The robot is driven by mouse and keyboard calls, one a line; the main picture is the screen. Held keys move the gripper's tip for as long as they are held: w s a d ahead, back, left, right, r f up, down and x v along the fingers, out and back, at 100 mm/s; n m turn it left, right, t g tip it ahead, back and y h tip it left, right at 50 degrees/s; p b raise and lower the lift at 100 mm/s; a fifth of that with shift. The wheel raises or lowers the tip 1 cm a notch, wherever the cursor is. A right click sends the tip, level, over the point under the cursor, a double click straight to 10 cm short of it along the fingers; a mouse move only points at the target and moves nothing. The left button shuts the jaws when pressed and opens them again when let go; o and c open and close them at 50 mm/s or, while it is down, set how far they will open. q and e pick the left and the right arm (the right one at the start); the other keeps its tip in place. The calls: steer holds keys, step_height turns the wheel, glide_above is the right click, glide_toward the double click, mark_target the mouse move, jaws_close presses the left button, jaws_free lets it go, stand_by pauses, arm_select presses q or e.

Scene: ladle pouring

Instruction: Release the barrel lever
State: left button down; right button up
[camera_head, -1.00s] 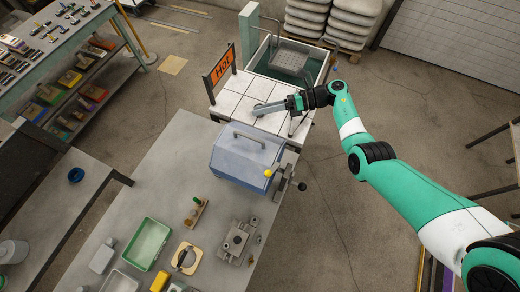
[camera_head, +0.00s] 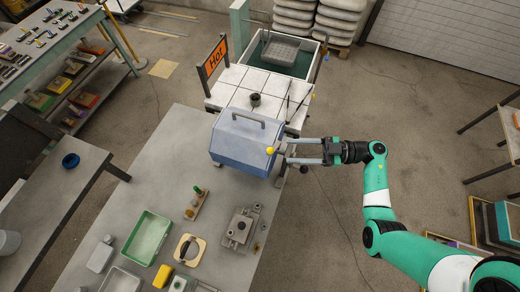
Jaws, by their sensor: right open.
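A blue box-shaped machine (camera_head: 240,143) with a grey top handle stands at the far right end of the grey worktable. A yellow ball knob (camera_head: 271,150) sits at its right side. A lever with a black ball end (camera_head: 304,169) sticks out low on the same side, partly behind my gripper. My right gripper (camera_head: 286,150) is open beside the machine's right side, its two fingers pointing left towards the yellow knob. I cannot tell whether the fingers touch the knob or lever. My left gripper is not in view.
A white tiled table with an orange "Hot" sign (camera_head: 215,57) stands behind, with a small dark object (camera_head: 255,99) on it. A water tank (camera_head: 290,58) is beyond. A green tray (camera_head: 147,239) and a metal fixture (camera_head: 238,228) lie on the worktable.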

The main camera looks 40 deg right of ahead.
mark_target(268, 150)
steer(key=x, duration=1)
steer(key=shift+w+a, duration=0.2)
steer(key=shift+a, duration=0.05)
jaws_close()
